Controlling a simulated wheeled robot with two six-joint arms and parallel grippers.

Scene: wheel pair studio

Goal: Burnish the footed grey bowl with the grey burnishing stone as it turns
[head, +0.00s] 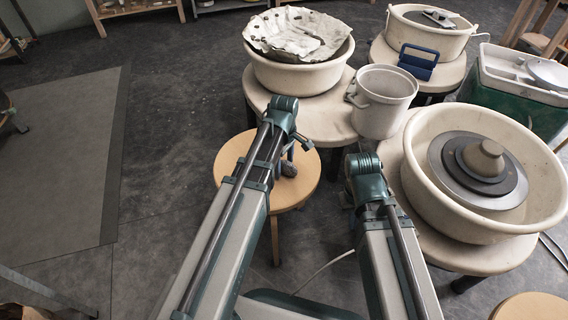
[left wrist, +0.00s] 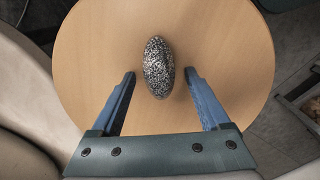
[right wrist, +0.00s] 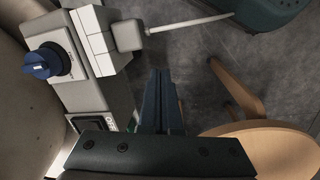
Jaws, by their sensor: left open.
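The burnishing stone (left wrist: 158,67) is a speckled grey oval lying on the round wooden stool (left wrist: 90,40). It also shows partly in the head view (head: 289,169). My left gripper (left wrist: 160,75) is open above the stool, with one blue finger on each side of the stone and gaps between. The footed grey bowl (head: 485,157) sits upside down, foot up, on the dark wheel head inside the cream splash pan (head: 412,165) at the right. My right gripper (right wrist: 167,73) is shut and empty, low beside the wheel's grey body; the right arm mostly hides it in the head view.
A second wheel (head: 420,30) and a green bin (head: 520,100) are farther back. A blue knob (right wrist: 45,62) is near my right gripper.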

